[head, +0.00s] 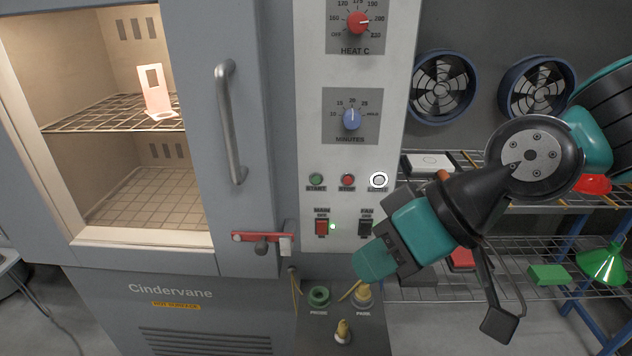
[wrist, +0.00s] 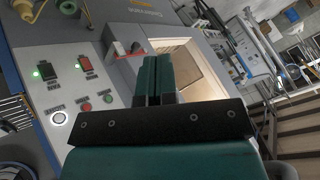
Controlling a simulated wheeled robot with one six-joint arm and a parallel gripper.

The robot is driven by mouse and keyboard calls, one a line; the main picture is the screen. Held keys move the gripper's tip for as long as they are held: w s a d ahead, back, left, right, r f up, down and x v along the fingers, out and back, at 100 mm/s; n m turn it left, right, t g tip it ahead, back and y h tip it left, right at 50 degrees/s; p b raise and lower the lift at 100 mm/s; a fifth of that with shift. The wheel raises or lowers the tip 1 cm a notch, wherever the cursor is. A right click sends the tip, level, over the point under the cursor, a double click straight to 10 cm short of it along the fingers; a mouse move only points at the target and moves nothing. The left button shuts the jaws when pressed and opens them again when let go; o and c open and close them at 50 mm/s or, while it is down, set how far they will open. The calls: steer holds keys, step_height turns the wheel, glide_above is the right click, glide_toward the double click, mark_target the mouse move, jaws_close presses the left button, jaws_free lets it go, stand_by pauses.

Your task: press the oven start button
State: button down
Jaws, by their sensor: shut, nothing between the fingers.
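The green START button (head: 316,180) is on the pale control panel (head: 285,200), left of the red STOP button (head: 347,181) and the white, ringed LIGHT button (head: 379,180). The START button also shows in the wrist view (wrist: 108,99), left of my fingers. My gripper (head: 362,268) is shut and empty, with its teal fingers pointing down and left, low and right of the START button. In the wrist view the shut fingers (wrist: 158,62) are apart from the buttons. The gripper covers no part of the START button.
The red MAIN switch (head: 321,227) and a green lamp (head: 333,226) sit below the buttons, with the dark FAN switch (head: 365,228) close to my gripper. A red latch (head: 262,238) and door handle (head: 230,120) stick out at left. Wire shelves (head: 510,252) stand at right.

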mark_target(316, 179)
steer(key=w+a+f+m+t+y, duration=0.1)
steer(key=w+a+f+m+t, duration=0.1)
steer(key=w, duration=0.3)
steer(key=w+a+f+m+t+y, duration=0.1)
steer(key=w+a+f+m+t, duration=0.1)
steer(key=w+t, duration=0.3)
steer(key=w+a+f+m+t+y+b, duration=0.1)
steer(key=w+a+f+m+t, duration=0.1)
steer(key=w, duration=0.3)
steer(key=shift+w+a+f+m+t, duration=0.25)
steer(key=shift+w+f+m+t, duration=0.15)
steer(key=shift+f+m+t, duration=0.35)
steer(key=w+p, duration=0.7)
steer(key=w, duration=0.1)
steer(key=shift+w+d+p, duration=0.15)
steer(key=shift+w+p, duration=0.15)
steer(key=shift+w, duration=0.1)
steer(key=shift+f, duration=0.1)
steer(key=shift+w, duration=0.1)
stand_by(0.3)
